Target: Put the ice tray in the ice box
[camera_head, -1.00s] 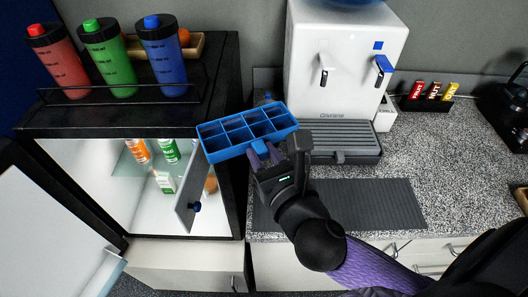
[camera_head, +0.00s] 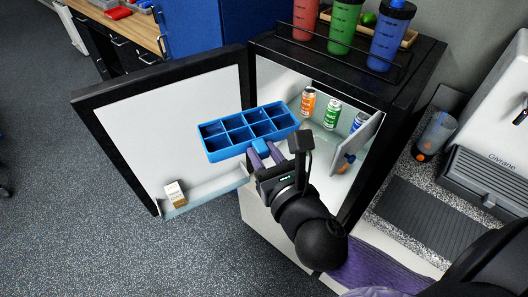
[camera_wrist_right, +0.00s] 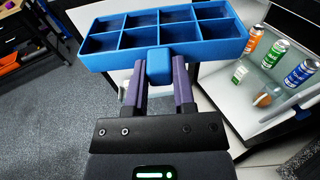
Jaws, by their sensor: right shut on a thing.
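The blue ice tray (camera_head: 249,131) has two rows of square compartments that look empty. My right gripper (camera_head: 264,152) is shut on the tab at its near side, and the right wrist view (camera_wrist_right: 159,66) shows both purple fingers on that tab. The tray is held up in front of the open fridge (camera_head: 262,95), left of its cans, overlapping the opening and the door. A small grey flap (camera_head: 362,138) with a blue knob stands open at the right of the fridge interior. It may belong to the ice box, whose inside I cannot make out. My left gripper is not in view.
The fridge door (camera_head: 160,110) is swung wide open to the left, with a small carton (camera_head: 174,193) on its shelf. Several cans, including an orange one (camera_head: 308,101), stand inside. Bottles stand on top, including a green one (camera_head: 343,27). Open floor lies at lower left.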

